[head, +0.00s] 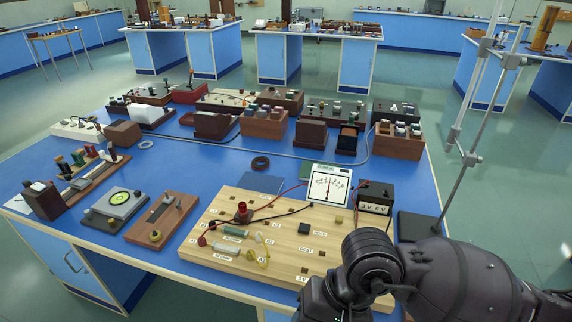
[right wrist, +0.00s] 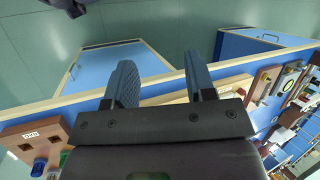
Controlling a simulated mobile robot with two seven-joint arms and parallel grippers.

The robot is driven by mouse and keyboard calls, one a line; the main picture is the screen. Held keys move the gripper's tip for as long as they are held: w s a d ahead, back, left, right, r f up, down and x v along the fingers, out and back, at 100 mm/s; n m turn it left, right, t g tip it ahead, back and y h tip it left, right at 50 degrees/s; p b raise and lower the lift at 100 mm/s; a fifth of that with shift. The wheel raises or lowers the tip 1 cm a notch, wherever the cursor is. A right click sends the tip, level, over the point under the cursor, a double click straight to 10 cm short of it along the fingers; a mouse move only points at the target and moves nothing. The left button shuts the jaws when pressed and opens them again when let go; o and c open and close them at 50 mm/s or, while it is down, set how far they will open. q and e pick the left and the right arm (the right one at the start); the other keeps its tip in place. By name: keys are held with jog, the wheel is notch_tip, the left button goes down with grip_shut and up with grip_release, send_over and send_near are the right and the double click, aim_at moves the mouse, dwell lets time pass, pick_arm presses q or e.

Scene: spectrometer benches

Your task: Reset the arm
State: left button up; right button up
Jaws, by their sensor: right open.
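My right arm (head: 440,277) comes in at the lower right of the head view, bent over the front right corner of the blue bench (head: 215,170). Its gripper cannot be made out there. In the right wrist view my right gripper (right wrist: 160,76) is open, its two dark fingers well apart with nothing between them. A pale board edge and the bench's front edge show behind the fingers. My left arm and gripper are in neither view.
A wooden circuit board (head: 285,235) with wires and a meter (head: 328,186) lies close to my right arm. A metal stand rod (head: 465,180) rises at the bench's right side. Several wooden boxes fill the back. Green floor (head: 60,105) lies between benches.

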jog(key=s+a+r+m+y, duration=0.1)
jog(key=a+r+m+y, duration=0.3)
jog(key=r+m+y, duration=0.25)
jog(key=s+a+r+m+y, duration=0.1)
jog(key=a+r+m+y, duration=0.2)
jog(key=r+m+y, duration=0.4)
jog(key=w+d+r+m+t+h, duration=0.25)
jog(key=w+d+m+t, duration=0.3)
jog(key=m+t, duration=0.75)
jog(key=w+d+r+m+t+h, duration=0.1)
jog(key=w+d+m+t+h, duration=0.35)
jog(key=d+m+t, duration=0.8)
jog(key=d+f+m+g+h, duration=0.4)
jog(key=f+m+h, duration=0.3)
jog(key=m, duration=0.4)
jog(key=d+f+m+g+h, duration=0.4)
jog(key=f+m+h, duration=0.2)
jog(key=m, duration=0.5)
jog(key=s+d+f+m+g, duration=0.2)
jog(key=s+f+m+g, duration=0.35)
jog(key=s+f, duration=0.2)
jog(key=s+d+f+m+g, duration=0.35)
jog(key=s+f+g, duration=0.3)
jog(key=s, duration=0.25)
jog(key=w+a+f+t+y, duration=0.1)
jog(key=w+f+t, duration=0.6)
jog(key=f, duration=0.3)
jog(key=shift+f+t, duration=0.35)
jog(key=shift+t, duration=0.4)
